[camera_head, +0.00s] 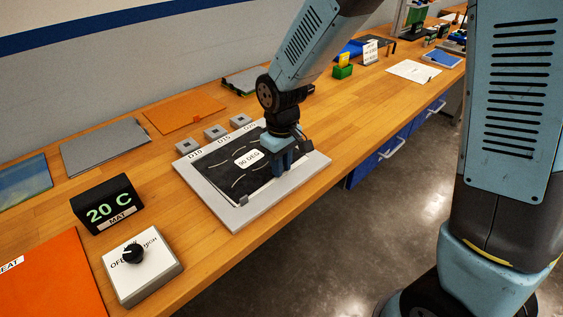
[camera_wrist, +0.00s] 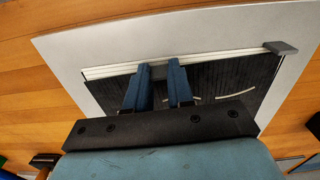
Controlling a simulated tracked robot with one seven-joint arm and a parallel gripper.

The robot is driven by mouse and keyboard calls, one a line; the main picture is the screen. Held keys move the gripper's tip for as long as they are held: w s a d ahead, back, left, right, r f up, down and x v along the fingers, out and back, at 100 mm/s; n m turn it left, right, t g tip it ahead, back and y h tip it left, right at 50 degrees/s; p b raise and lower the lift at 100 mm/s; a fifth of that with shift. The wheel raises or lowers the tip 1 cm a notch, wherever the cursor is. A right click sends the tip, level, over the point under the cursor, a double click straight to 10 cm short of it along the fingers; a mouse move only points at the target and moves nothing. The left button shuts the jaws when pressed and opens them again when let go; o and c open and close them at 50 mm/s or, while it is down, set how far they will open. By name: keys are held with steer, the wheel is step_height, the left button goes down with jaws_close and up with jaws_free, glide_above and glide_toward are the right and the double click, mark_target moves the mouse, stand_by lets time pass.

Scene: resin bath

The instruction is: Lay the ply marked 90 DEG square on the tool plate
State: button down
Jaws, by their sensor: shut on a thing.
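The black ply marked 90 DEG (camera_head: 229,170) lies over the light grey tool plate (camera_head: 240,220), looking roughly in line with the plate's edges. A white label and pale curved marks show on it. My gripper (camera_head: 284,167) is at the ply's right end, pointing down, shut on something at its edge. In the wrist view the two blue fingers of my gripper (camera_wrist: 159,65) meet the ply's edge (camera_wrist: 225,68) beside a white ridge on the plate (camera_wrist: 70,55). Whether the ply lies fully flat is hard to tell.
Small grey blocks (camera_head: 215,132) stand behind the plate by labels. A 20 C display (camera_head: 106,204) and a knob box (camera_head: 143,266) stand at the left front. An orange sheet (camera_head: 184,112) and a grey sheet (camera_head: 104,147) lie behind. The bench edge is close in front of the plate.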

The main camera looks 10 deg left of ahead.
steer(key=c, duration=0.9)
jaws_free()
steer(key=shift+r, duration=0.1)
steer(key=shift+r, duration=3.4)
